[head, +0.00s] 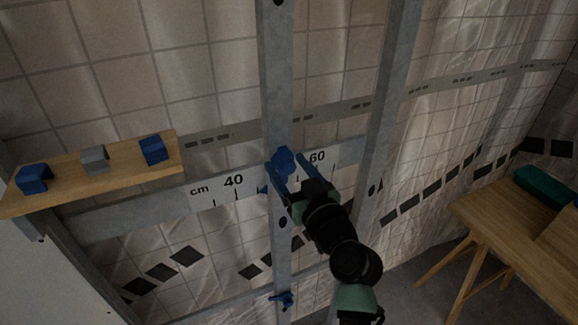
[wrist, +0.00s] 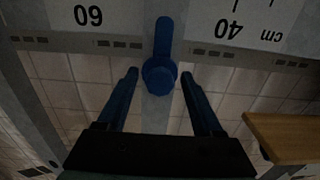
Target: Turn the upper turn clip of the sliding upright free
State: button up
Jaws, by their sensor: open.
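The sliding upright (head: 277,90) is a grey metal post that crosses the scale rail (head: 205,192) between the 40 and 60 marks. Its upper turn clip (head: 284,158) is blue. In the wrist view, which is upside down, the clip (wrist: 159,75) shows a round knob with a lever along the upright, towards the rail. My gripper (head: 287,172) is open, with its blue fingers on either side of the knob. In the wrist view a gap shows between the knob and each finger of my gripper (wrist: 160,76). A lower blue clip (head: 283,299) sits further down the upright.
A wooden shelf (head: 100,180) at the left carries two blue blocks and a grey one. Another grey upright (head: 392,80) stands close to the right of my gripper. A wooden table (head: 510,225) with a green item (head: 545,188) stands at the right. Tiled wall lies behind.

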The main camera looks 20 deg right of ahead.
grip_shut()
jog(key=shift+f, duration=0.1)
dwell(0.3)
jog(key=m+b, duration=0.1)
jog(key=m, duration=0.4)
jog(key=shift+m, duration=0.4)
jog(key=m+p, duration=0.1)
jog(key=m, duration=0.5)
jog(key=m+p, duration=0.2)
jog(key=m, duration=0.4)
jog(key=shift+m+p, duration=0.3)
jog(key=shift+p, duration=0.1)
jog(key=m+p, duration=0.2)
jog(key=m, duration=0.3)
jog(key=shift+m, duration=0.3)
jog(key=shift+p, duration=0.3)
